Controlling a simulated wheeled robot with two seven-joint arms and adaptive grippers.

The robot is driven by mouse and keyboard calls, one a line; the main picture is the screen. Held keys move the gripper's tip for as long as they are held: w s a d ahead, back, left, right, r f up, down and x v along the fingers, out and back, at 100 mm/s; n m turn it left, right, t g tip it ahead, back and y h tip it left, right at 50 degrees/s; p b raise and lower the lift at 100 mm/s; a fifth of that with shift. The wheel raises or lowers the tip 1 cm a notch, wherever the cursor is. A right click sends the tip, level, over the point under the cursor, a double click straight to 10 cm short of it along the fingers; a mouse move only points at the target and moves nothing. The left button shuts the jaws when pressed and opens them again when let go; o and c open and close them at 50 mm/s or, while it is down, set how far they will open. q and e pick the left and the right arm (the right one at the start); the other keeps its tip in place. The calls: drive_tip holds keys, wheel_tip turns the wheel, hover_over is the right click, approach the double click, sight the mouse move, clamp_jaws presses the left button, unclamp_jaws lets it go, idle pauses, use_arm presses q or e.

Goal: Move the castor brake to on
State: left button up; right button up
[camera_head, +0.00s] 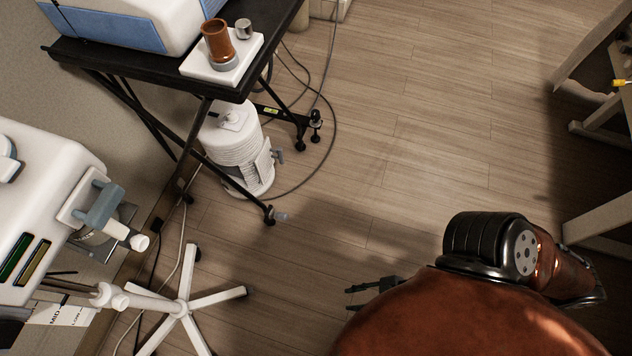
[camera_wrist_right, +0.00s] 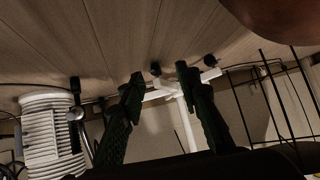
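The black trolley table (camera_head: 85,52) stands on thin legs with small black castors. The front castor (camera_head: 268,216) has a small grey tab (camera_head: 281,217) sticking out to its right. I cannot tell whether this tab is the brake, or whether it is on or off. Another castor (camera_head: 300,145) stands farther back. My right gripper (camera_head: 350,297) is low over the floor, right of the front castor and apart from it. Its two fingers stand apart and empty in the right wrist view (camera_wrist_right: 160,70). My left gripper is not in view.
A white ribbed canister (camera_head: 232,150) stands under the table, with cables on the floor around it. A white star-shaped stand base (camera_head: 180,308) is at lower left; it also shows beyond the fingers in the wrist view (camera_wrist_right: 160,94). The middle floor (camera_head: 420,160) is clear.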

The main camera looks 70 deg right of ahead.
drive_tip(key=w+a+n+g+y+p, duration=0.1)
drive_tip(key=w+a+n+y+p, duration=0.15)
drive_tip(key=w+n, duration=0.4)
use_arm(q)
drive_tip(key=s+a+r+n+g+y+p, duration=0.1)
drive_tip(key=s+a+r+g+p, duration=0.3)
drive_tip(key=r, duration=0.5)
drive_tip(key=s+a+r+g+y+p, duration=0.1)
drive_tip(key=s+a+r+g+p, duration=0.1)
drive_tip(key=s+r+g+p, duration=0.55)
use_arm(e)
drive_tip(key=n+g+h+b, duration=0.25)
drive_tip(key=n+h, duration=0.45)
drive_tip(key=n, duration=1.9)
approach(287, 217)
drive_tip(key=shift+m+g, duration=0.25)
drive_tip(key=shift+w+b+x, duration=0.2)
drive_tip(key=shift+b+x, duration=1.8)
drive_tip(key=shift+x, duration=0.85)
drive_tip(key=shift+b+x, duration=1.1)
drive_tip(key=shift+x, duration=0.15)
drive_tip(key=shift+w+r, duration=0.1)
drive_tip(key=shift+r, duration=0.05)
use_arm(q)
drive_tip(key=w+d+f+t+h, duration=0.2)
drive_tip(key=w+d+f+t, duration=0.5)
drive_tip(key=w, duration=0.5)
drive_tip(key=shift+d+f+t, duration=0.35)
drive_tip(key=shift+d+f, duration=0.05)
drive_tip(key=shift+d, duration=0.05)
